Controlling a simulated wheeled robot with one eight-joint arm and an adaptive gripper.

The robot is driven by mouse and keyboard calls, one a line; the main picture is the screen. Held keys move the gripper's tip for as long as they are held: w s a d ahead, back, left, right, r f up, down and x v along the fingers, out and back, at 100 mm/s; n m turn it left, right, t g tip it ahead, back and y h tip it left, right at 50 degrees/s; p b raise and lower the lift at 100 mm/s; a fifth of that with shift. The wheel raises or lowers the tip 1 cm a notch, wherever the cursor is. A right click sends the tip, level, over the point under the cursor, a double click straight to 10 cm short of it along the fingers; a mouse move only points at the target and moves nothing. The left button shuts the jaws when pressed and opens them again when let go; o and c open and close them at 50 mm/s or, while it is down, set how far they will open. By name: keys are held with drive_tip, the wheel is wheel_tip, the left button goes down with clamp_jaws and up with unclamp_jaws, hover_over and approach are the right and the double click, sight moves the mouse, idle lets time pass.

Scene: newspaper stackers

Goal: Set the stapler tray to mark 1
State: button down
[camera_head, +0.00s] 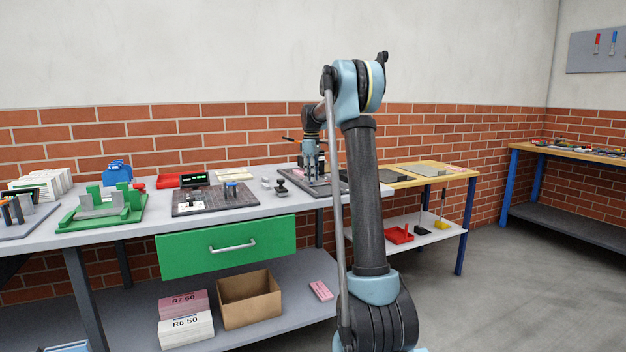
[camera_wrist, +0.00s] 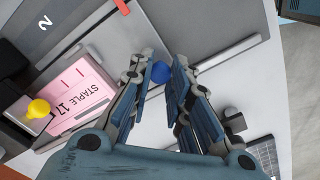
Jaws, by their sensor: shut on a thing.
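My gripper (camera_head: 313,176) reaches down over a dark station board (camera_head: 341,187) at the right end of the grey bench. In the wrist view my gripper (camera_wrist: 164,76) has its fingers closed around a small round blue knob (camera_wrist: 161,71). What the knob is fixed to is mostly hidden by the fingers. A pink box (camera_wrist: 82,92) lettered "STAPLE 17" lies to the left of the fingers. A white "2" (camera_wrist: 45,21) is marked on a dark strip at the upper left. I see no mark 1, and which part is the stapler tray is unclear.
A pale rail (camera_wrist: 230,55) runs right of the fingers. A small dark weight-like object (camera_head: 281,186) stands left of the board. A wooden table (camera_head: 436,168) adjoins the bench on the right.

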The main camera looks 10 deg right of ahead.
drive_tip(key=c, duration=1.5)
unclamp_jaws()
drive_tip(key=shift+o, duration=0.2)
wheel_tip(320, 180, up, 12)
